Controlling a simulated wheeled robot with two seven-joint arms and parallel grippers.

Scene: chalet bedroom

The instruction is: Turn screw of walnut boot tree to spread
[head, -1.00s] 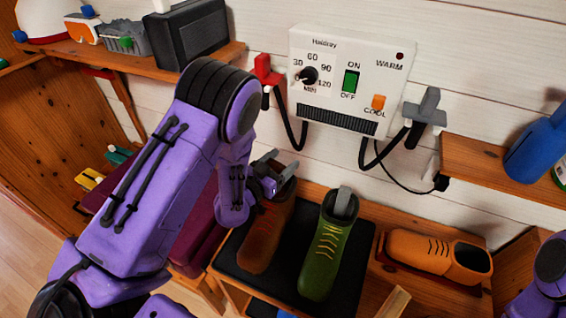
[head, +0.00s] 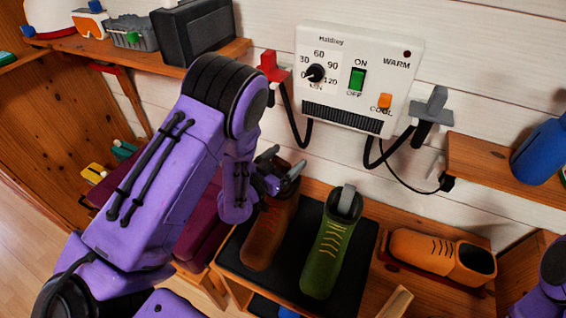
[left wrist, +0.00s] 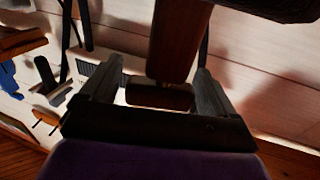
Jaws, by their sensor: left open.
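A brown boot (head: 268,235) stands upright on a black mat (head: 345,283). My left gripper (head: 281,163) is at the top of this boot, fingers spread. In the left wrist view, a dark brown wooden piece (left wrist: 160,96), which looks like part of the walnut boot tree, lies between the two open fingers (left wrist: 158,80). A brown upright part (left wrist: 178,45) rises behind it. I cannot tell whether the fingers touch the wood. The screw is not clearly seen. The boot's opening is partly hidden by my gripper. My right gripper is not in view.
A green boot (head: 327,255) with a grey piece (head: 346,203) in its top stands close to the right. An orange shoe (head: 432,256) lies further right. A white wall dryer (head: 350,105) with hanging black hoses is behind. A shelf (head: 128,62) is upper left.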

